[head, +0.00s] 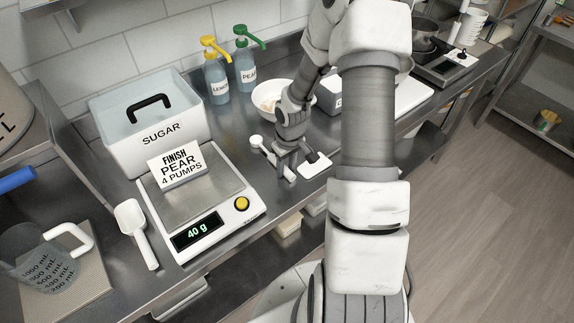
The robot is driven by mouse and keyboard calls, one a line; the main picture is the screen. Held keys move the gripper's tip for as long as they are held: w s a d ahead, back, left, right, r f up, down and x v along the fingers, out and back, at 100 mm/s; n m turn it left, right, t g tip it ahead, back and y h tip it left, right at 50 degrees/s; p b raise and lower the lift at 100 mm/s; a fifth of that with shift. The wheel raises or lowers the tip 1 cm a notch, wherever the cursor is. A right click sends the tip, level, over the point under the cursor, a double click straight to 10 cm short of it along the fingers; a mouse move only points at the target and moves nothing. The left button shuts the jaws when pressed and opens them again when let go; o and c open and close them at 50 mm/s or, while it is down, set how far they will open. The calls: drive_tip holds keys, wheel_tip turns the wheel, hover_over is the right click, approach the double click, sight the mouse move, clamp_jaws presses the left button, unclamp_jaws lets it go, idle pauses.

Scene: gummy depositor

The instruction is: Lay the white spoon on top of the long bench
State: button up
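A white spoon (257,144) with a small round bowl lies on the steel long bench (225,113), right of the scale. Its handle runs down and right to my gripper. My gripper (289,172) points down with its fingertips low, at the handle's lower end. My arm and the small view hide whether the fingers are closed on the handle or just beside it. A second white utensil or small plate with a dark part (315,163) lies just right of the gripper.
A scale (213,210) reading 40 g carries a sign card (177,164). A white scoop (137,232) lies left of it. A sugar bin (150,125), two pump bottles (217,88) and a white bowl (268,97) stand behind. My arm covers the bench's middle right.

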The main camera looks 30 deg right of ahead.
drive_tip(key=shift+s+a+r+p, duration=0.15)
drive_tip(key=shift+a+p, duration=0.15)
wheel_tip(320, 180, up, 12)
drive_tip(key=s, duration=0.1)
drive_tip(key=shift+d+p, duration=0.25)
drive_tip(key=shift+p, duration=0.2)
